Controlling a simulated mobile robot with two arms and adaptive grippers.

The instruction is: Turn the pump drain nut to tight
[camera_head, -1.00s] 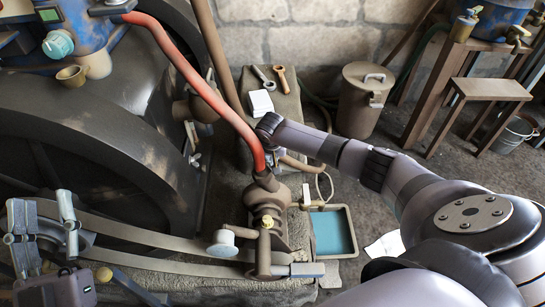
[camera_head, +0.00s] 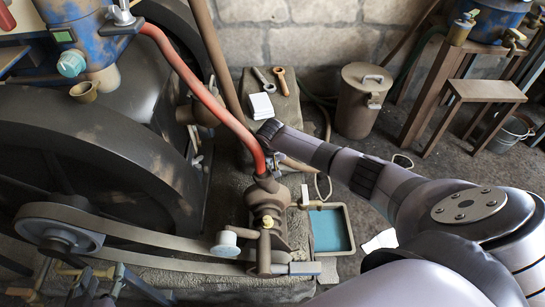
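The rusty brown pump (camera_head: 268,208) stands at centre, below the red hose. A small brass fitting with a pale upright part (camera_head: 305,197) sticks out at its right, over the tray; it looks like the drain nut. I cannot tell whether it is tight. My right arm comes in from the right. My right gripper (camera_head: 274,160) is partly hidden behind the red hose, above the pump and apart from the fitting; its finger opening does not show. At the bottom left, dark jointed parts (camera_head: 92,286) may be my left gripper, but I cannot make out its fingers.
The red hose (camera_head: 198,88) runs down to the pump. A belt (camera_head: 150,238) and large dark wheel (camera_head: 70,150) fill the left. A tray with teal liquid (camera_head: 349,232) lies right of the pump. A lidded can (camera_head: 361,105) stands farther back.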

